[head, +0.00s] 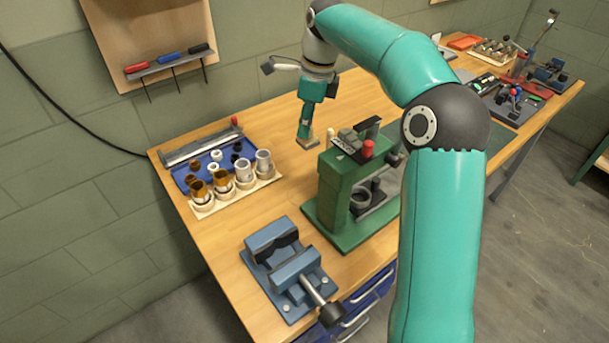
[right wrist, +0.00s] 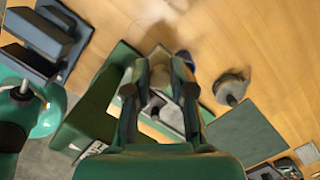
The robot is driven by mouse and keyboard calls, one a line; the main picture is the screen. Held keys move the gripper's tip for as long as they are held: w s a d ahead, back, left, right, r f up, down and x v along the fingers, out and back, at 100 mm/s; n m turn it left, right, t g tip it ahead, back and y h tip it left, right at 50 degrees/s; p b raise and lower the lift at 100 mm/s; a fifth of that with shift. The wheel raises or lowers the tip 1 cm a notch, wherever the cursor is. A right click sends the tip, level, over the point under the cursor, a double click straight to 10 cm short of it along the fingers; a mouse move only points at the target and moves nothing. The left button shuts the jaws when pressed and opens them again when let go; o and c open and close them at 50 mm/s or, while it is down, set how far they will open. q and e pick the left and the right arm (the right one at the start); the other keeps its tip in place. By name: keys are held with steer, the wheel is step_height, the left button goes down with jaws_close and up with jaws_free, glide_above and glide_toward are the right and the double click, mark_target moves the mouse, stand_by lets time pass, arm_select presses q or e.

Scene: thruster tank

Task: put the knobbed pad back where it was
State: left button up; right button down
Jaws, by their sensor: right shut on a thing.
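My right gripper (head: 306,139) hangs above the bench behind the green press and is shut on a small tan and grey piece (head: 308,144), which I take to be the knobbed pad. In the right wrist view its fingers (right wrist: 160,80) close on both sides of a beige knob (right wrist: 160,70). The fingers hide most of the piece, and I cannot tell whether its underside touches anything. The green press (head: 345,190) stands just in front and right of the gripper in the head view. My left gripper is not in view.
A blue vise (head: 287,270) stands at the front bench edge. A blue tray (head: 183,178) with several small parts lies at the left, with cups in a wooden rack (head: 207,208) before it. A grey round object (right wrist: 232,88) stands right of the fingers in the wrist view. Bare wood lies left of the press.

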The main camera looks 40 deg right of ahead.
mark_target(313, 141)
step_height(313, 141, down, 14)
steer(key=shift+r+b, duration=0.1)
steer(key=shift+b, duration=0.35)
steer(key=c, duration=1.5)
jaws_free()
steer(key=o, duration=0.5)
steer(key=r, duration=0.4)
steer(key=s+r, duration=0.1)
steer(key=r, duration=0.3)
steer(key=d+r, duration=0.1)
steer(key=r, duration=0.2)
steer(key=shift+s+d+r+p, duration=0.1)
steer(key=shift+s+r+p, duration=0.2)
steer(key=shift+r+p, duration=0.1)
